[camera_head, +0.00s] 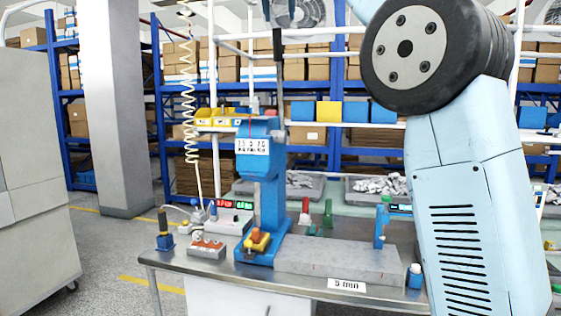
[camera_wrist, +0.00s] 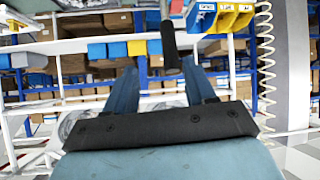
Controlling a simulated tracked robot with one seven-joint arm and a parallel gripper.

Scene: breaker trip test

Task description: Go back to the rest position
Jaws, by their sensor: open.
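My gripper (camera_wrist: 159,66) shows in the wrist view. Its two blue fingers stand apart with nothing held between them. In the head view my light blue arm fills the right side, and my gripper is out of the picture. The blue test stand (camera_head: 270,185) is upright on the metal workbench (camera_head: 215,268), left of my arm. A grey block (camera_head: 340,262) lies to the right of the stand's foot.
A red-and-grey box (camera_head: 207,248) and a unit with lit displays (camera_head: 235,205) sit left of the stand. A coiled hose (camera_head: 190,110) hangs above the bench's left side. A grey pillar (camera_head: 118,110) and a cabinet (camera_head: 32,170) stand left. Floor between cabinet and bench looks clear.

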